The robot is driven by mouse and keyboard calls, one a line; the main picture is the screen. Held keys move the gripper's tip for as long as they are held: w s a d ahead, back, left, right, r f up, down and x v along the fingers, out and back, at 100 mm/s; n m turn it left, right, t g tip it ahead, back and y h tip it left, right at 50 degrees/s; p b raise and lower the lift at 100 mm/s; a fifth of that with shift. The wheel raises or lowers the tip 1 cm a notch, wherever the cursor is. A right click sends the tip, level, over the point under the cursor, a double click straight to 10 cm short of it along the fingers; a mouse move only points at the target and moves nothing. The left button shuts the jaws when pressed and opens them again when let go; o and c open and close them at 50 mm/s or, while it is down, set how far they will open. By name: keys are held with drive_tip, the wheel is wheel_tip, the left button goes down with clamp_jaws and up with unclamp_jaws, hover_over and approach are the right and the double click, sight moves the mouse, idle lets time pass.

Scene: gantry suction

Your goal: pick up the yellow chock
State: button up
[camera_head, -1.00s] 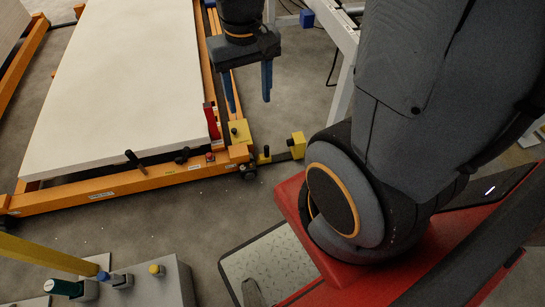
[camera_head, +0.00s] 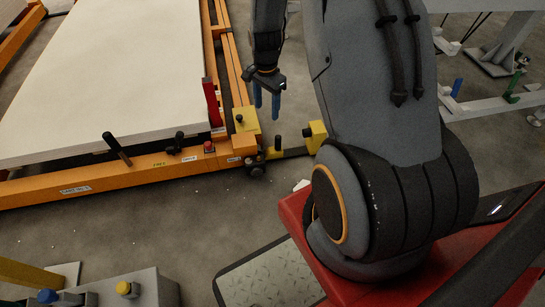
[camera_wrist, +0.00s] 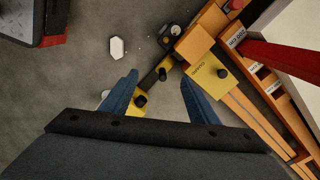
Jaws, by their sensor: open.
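Two yellow blocks show, and I cannot tell for sure which is the chock. One yellow block with a black knob (camera_head: 245,119) sits on the corner of the orange frame; in the wrist view it (camera_wrist: 206,76) carries a small label and lies just right of the right finger. The other yellow block (camera_head: 316,133) is at the far end of a dark bar near the floor; in the wrist view it (camera_wrist: 133,110) is partly hidden behind the left finger. My gripper (camera_head: 266,112) is open and empty, its blue fingers pointing down above the bar; it also shows in the wrist view (camera_wrist: 160,77).
A large pale slab (camera_head: 110,75) lies on the orange frame (camera_head: 110,184), with a red upright piece (camera_head: 211,102) and black handles (camera_head: 117,149) at its edge. A grey unit with coloured knobs (camera_head: 140,287) stands at lower left. Grey floor between is mostly clear.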

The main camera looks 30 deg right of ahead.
sight(276, 149)
drive_tip(key=w+d+f+m+b, duration=0.1)
drive_tip(key=d+f+m+b, duration=0.1)
drive_tip(key=f, duration=0.7)
drive_tip(key=w+d+f+m+b, duration=0.2)
drive_tip(key=f+b, duration=0.3)
drive_tip(key=f, duration=0.5)
drive_tip(key=w+d+f+m+b, duration=0.2)
drive_tip(key=f+b, duration=0.2)
drive_tip(key=f, duration=0.5)
drive_tip(key=shift+d+f, duration=0.25)
drive_tip(key=shift+d, duration=0.1)
drive_tip(key=shift+f+b, duration=1.95)
drive_tip(key=shift+f, duration=1.05)
drive_tip(key=shift+r, duration=0.1)
clamp_jaws()
drive_tip(key=shift+r, duration=0.2)
